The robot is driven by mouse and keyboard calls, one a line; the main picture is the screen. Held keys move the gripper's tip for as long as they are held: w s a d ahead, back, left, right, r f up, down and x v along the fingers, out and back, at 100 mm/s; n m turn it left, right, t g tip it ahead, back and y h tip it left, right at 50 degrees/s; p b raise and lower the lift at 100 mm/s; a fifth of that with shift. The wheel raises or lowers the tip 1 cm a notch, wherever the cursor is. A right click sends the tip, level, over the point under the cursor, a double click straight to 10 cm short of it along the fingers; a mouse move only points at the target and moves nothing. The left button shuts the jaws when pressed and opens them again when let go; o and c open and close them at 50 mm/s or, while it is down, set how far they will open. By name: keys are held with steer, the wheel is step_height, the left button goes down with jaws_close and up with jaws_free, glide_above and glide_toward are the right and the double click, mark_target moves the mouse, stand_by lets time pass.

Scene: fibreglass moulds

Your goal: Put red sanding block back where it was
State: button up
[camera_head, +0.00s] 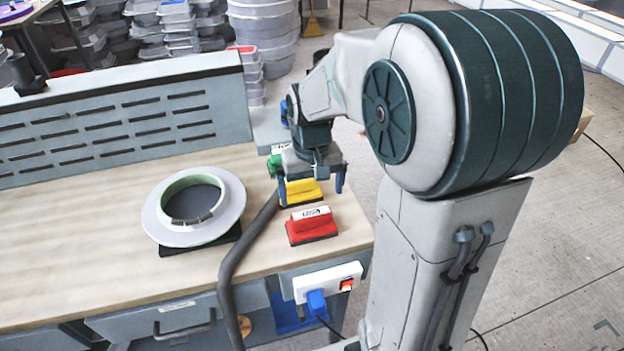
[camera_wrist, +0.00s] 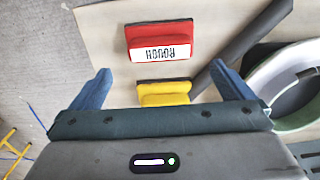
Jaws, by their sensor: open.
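The red sanding block (camera_head: 311,224) sits on the wooden bench near its front right corner, with a white label on it. It also shows in the wrist view (camera_wrist: 158,42), beyond the fingertips. A yellow sanding block (camera_head: 302,191) lies just behind it on the bench. In the wrist view the yellow block (camera_wrist: 164,93) lies between my two blue fingers. My gripper (camera_head: 311,190) is open above the yellow block, also seen in the wrist view (camera_wrist: 165,86). Nothing is held. A green object (camera_head: 274,165), partly hidden by my gripper, stands behind the yellow block.
A round white and green mould (camera_head: 194,207) sits on a dark base at left on the bench (camera_head: 100,235). A grey hose (camera_head: 238,262) runs over the front edge close to the blocks. A white power strip (camera_head: 328,282) is on the bench front. A slotted panel (camera_head: 110,122) stands behind.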

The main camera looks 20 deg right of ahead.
steer(key=s+r+t, duration=0.1)
steer(key=s+r, duration=0.1)
steer(key=s, duration=0.5)
steer(key=s+r+t, duration=0.2)
steer(key=s+r, duration=0.1)
steer(key=s, duration=0.4)
steer(key=shift+s, duration=0.15)
